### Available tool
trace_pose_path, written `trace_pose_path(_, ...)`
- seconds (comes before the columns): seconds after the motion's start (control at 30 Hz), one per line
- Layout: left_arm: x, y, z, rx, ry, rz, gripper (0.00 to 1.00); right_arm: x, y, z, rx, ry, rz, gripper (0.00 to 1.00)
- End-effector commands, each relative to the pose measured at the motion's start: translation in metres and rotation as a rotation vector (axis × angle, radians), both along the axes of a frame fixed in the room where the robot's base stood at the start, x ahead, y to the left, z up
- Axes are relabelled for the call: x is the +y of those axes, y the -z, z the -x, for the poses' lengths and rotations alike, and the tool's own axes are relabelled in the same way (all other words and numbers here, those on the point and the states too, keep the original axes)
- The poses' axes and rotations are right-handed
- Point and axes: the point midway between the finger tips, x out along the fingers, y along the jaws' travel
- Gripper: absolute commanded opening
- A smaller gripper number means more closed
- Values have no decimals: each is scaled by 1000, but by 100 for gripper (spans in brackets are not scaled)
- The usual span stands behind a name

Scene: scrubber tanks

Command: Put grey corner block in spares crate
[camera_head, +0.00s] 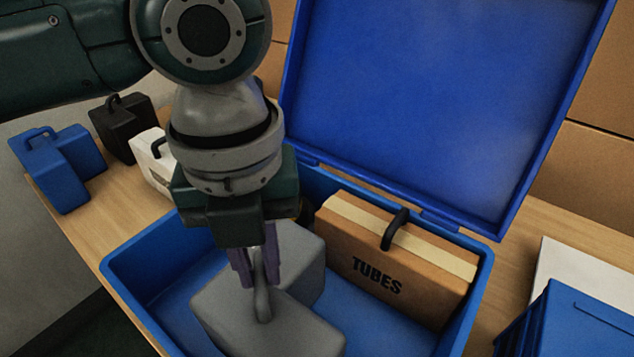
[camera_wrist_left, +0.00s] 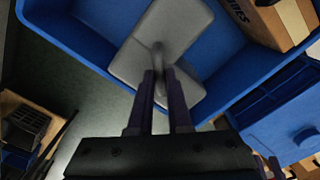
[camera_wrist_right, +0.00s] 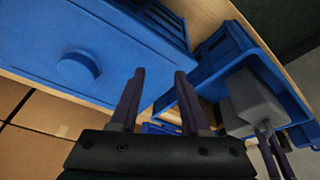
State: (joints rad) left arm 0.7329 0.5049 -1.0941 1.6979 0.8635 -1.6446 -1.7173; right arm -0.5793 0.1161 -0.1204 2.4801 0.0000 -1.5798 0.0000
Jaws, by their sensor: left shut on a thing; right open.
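The grey corner block (camera_head: 285,316) has a looped handle on top. My left gripper (camera_head: 256,284) is shut on that handle, and the block is over or inside the open blue crate (camera_head: 130,283). I cannot tell whether it touches the crate floor. The left wrist view shows the fingers (camera_wrist_left: 165,85) around the handle of the block (camera_wrist_left: 190,32). My right gripper (camera_wrist_right: 155,85) is open and empty in the right wrist view. That view also shows the grey block (camera_wrist_right: 255,103) at the right.
A brown TUBES box (camera_head: 390,262) fills the crate's right side. The crate's lid (camera_head: 440,100) stands open behind. Blue (camera_head: 62,165), black (camera_head: 124,130) and white (camera_head: 150,155) corner blocks stand on the wooden table at left. A blue container (camera_head: 570,320) is at lower right.

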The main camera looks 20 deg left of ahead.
Motion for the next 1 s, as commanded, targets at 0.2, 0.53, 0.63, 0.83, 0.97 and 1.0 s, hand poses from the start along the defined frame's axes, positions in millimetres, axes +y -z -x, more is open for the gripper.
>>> trace_pose_path(0.2,-1,23,0,0,1,1,0,0,5,0,0,0,0,47)
trace_pose_path(0.53,-1,56,-1,-3,1,1,0,0,12,0,0,-1,1,47)
trace_pose_path(0.63,-1,55,-1,-3,1,1,0,-1,12,0,1,-1,3,47)
trace_pose_path(0.83,-1,59,-1,-3,1,1,0,-2,14,0,0,-4,7,47)
trace_pose_path(0.97,0,59,0,-1,1,0,30,-2,14,0,1,-4,7,47)
trace_pose_path(1.0,0,59,0,-1,1,0,35,-2,14,0,1,-4,7,47)
